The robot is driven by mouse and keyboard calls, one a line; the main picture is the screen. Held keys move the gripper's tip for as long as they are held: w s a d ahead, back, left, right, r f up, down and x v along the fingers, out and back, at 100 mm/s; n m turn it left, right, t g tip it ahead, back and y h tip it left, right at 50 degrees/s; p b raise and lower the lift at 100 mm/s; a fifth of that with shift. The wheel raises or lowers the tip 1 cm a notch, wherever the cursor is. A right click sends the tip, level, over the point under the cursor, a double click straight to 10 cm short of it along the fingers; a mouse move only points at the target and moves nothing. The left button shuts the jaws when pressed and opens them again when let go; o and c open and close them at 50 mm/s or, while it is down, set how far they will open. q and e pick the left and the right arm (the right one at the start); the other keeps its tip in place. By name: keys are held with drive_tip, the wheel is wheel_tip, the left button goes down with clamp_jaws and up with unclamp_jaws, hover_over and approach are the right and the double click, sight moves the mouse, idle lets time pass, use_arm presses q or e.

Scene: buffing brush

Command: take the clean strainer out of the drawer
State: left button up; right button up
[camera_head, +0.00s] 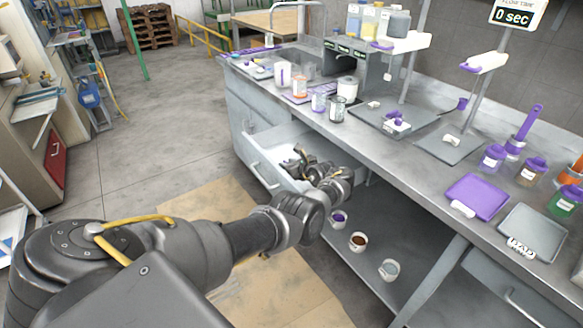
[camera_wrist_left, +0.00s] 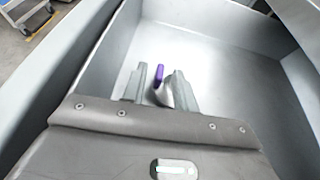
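The drawer (camera_head: 262,172) is pulled out of the workbench, and its light-grey inside (camera_wrist_left: 225,65) fills much of the left wrist view. My left gripper (camera_head: 303,163) reaches down into it. In the left wrist view the two grey fingers (camera_wrist_left: 160,86) stand apart. Between them shows a small utensil with a purple end (camera_wrist_left: 160,74) and a silvery part, apparently the strainer (camera_wrist_left: 163,95). There is a gap on its left side; it looks close to the right finger, and contact cannot be told. Its lower part is hidden by my gripper body. My right gripper is not in view.
The bench top (camera_head: 400,150) carries jars, cups and grey trays, with a purple mat (camera_head: 477,197) at the right. Several small cups, one with brown contents (camera_head: 358,241), stand on the lower shelf.

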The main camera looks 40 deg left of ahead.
use_arm(q)
clamp_jaws()
wheel_tip(320, 180, up, 10)
drive_tip(key=p, duration=0.7)
